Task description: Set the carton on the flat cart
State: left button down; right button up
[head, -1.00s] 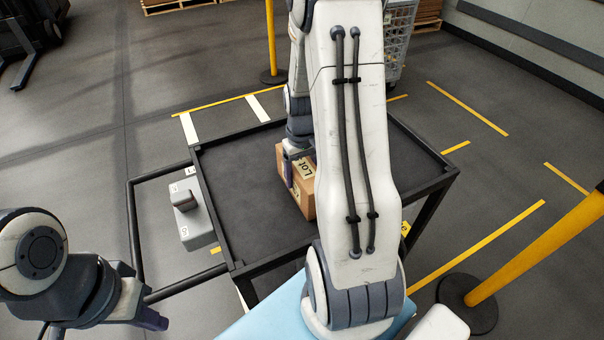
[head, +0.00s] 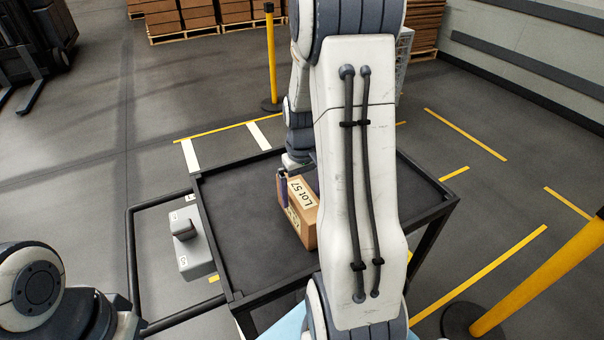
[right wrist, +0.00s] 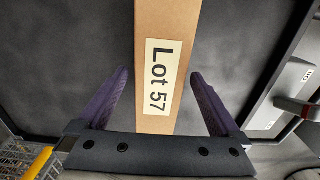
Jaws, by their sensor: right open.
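The brown carton (head: 304,232) with a white "Lot 57" label stands on the dark deck of the flat cart (head: 238,225), near its middle. In the right wrist view the carton (right wrist: 165,30) runs up between the purple fingers, with a gap on each side. My right gripper (head: 295,182) is open at the carton's top, with part of it hidden by my own arm. It also shows in the right wrist view (right wrist: 161,78). My left arm's wrist is at the lower left of the head view; its fingers are outside the frame.
The cart has a raised dark rim and a tubular handle (head: 130,250) at left. A grey box (head: 192,250) sits by the handle. A yellow post (head: 575,265) stands at right, another (head: 270,55) behind. Stacked pallets (head: 185,15) are at the back. Deck around the carton is clear.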

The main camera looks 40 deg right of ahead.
notch_tip(320, 180, up, 8)
jog(key=shift+f, duration=0.1)
jog(key=s+a+r+n, duration=0.1)
jog(key=a+n, duration=0.2)
jog(key=a, duration=0.7)
jog(key=s+a+r+n, duration=0.1)
jog(key=s+a+n, duration=0.1)
jog(key=a, duration=0.8)
jog(key=s+a+n+y, duration=0.1)
jog(key=s+a+n, duration=0.4)
jog(key=s+a, duration=0.5)
jog(key=s, duration=0.3)
jog(key=shift+a+f, duration=0.15)
jog(key=shift+a, duration=0.25)
jog(key=shift+r+p, duration=0.6)
jog(key=shift+p, duration=0.2)
